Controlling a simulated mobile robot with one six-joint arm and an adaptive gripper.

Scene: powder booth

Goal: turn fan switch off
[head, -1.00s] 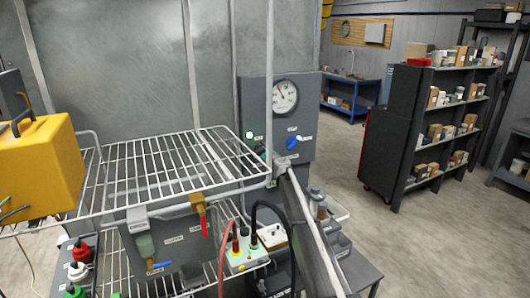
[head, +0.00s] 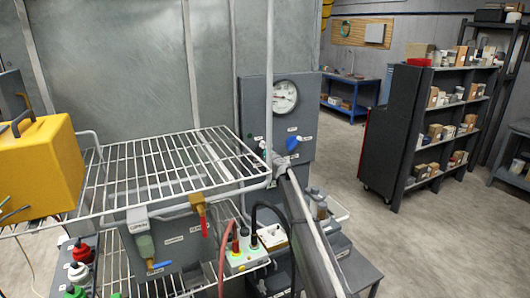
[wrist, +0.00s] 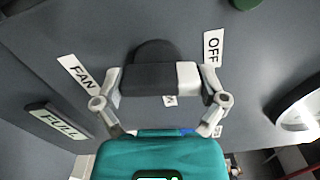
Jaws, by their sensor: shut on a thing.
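The fan switch (wrist: 150,79) is a dark handle with a white band near its right end, on a round dark base on the grey panel. In the wrist view it lies across the picture, its white end towards the OFF label (wrist: 213,47). The FAN label (wrist: 80,75) is to its left. My gripper (wrist: 167,82) is shut on the handle, one finger at each end. In the head view my arm reaches up to the panel (head: 308,90), and the switch is mostly hidden there. The lamp (wrist: 249,3) above the switch in the wrist view is dark green, unlit.
A gauge (head: 285,97) and a blue knob (head: 292,143) are on the same panel. A white wire rack (head: 165,165) stands close at the left with a yellow box (head: 45,165). Floor at the right is open before the shelves (head: 397,110).

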